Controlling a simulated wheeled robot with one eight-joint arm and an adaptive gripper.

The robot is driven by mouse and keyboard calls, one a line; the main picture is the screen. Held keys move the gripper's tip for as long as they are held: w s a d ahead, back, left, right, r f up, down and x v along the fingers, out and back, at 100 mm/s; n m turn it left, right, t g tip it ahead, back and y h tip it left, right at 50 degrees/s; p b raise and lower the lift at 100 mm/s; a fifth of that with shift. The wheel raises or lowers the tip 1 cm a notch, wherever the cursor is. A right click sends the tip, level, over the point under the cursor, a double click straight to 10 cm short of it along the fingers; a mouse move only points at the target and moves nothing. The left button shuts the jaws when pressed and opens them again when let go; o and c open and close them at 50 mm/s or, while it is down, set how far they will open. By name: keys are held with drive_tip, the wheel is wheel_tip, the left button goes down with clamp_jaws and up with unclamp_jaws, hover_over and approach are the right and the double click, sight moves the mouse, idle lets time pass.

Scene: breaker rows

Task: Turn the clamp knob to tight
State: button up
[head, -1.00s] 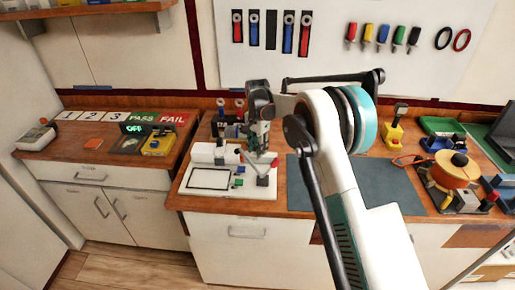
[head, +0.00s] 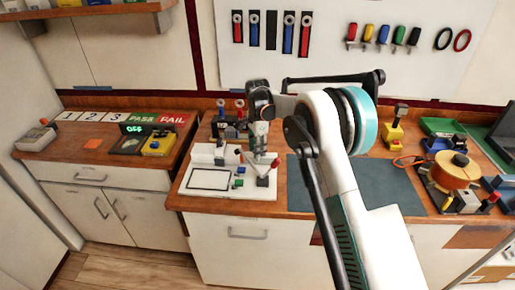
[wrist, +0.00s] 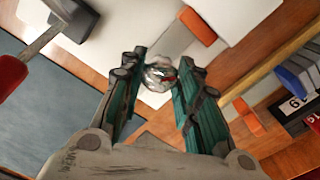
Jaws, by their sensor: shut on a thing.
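My gripper (wrist: 160,82) is shut on a small round shiny knob (wrist: 160,73), which sits between the two green fingers in the wrist view. I take this to be the clamp knob; no tight mark on it can be read. In the head view my gripper (head: 258,152) points down over the white fixture board (head: 232,192) on the middle bench. The arm hides the knob there.
A red-handled tool (wrist: 12,75) lies close at the left in the wrist view, beside a blue-grey mat (head: 375,185). The board carries a white block (head: 208,153) and small coloured pieces. An orange spool (head: 455,170) stands at right.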

drive_tip(key=o, duration=1.1)
drive_tip(key=shift+c, duration=0.2)
drive_tip(key=shift+r, duration=0.1)
wheel_tip(320, 180, up, 12)
